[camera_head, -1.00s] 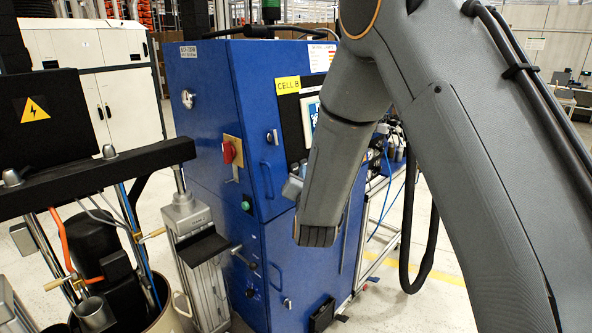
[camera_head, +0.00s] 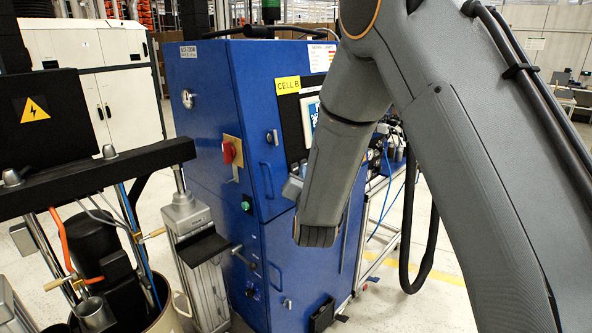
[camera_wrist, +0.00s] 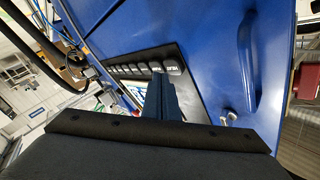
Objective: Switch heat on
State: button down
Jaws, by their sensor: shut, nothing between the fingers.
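In the wrist view a row of small dark switches with white labels (camera_wrist: 143,69) runs along a black strip on the blue cabinet. The labels are too small to read surely, so I cannot tell which switch is for heat. My gripper (camera_wrist: 159,80) is shut and empty. Its tips point at the right end of the row and overlap the lower edge of the end switches; I cannot tell whether they touch. In the head view the blue cabinet (camera_head: 205,105) stands in the middle, and my arm hides the switch row and most of the gripper.
The cabinet front carries a red rotary switch (camera_head: 229,152), a green button (camera_head: 246,206) and a blue handle (camera_wrist: 247,62) beside the strip. A screen (camera_head: 309,118) sits near my arm. The drum pump frame (camera_head: 95,178) stands at left.

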jog(key=shift+w+a, duration=0.1)
dwell(0.3)
jog(key=shift+w+a+f+b, duration=0.1)
jog(key=shift+w+a+b, duration=0.05)
jog(key=shift+a+b, duration=0.15)
jog(key=shift+w+a+f, duration=0.1)
jog(key=shift+w+a, duration=0.15)
dwell(0.9)
dwell(0.3)
jog(key=shift+s+d+r, duration=0.2)
jog(key=shift+s+d, duration=0.3)
jog(key=shift+d, duration=0.2)
jog(key=s+d, duration=0.1)
jog(key=d, duration=0.1)
jog(key=s+d+r, duration=0.1)
jog(key=s, duration=0.1)
jog(key=shift+d, duration=0.4)
dwell(0.4)
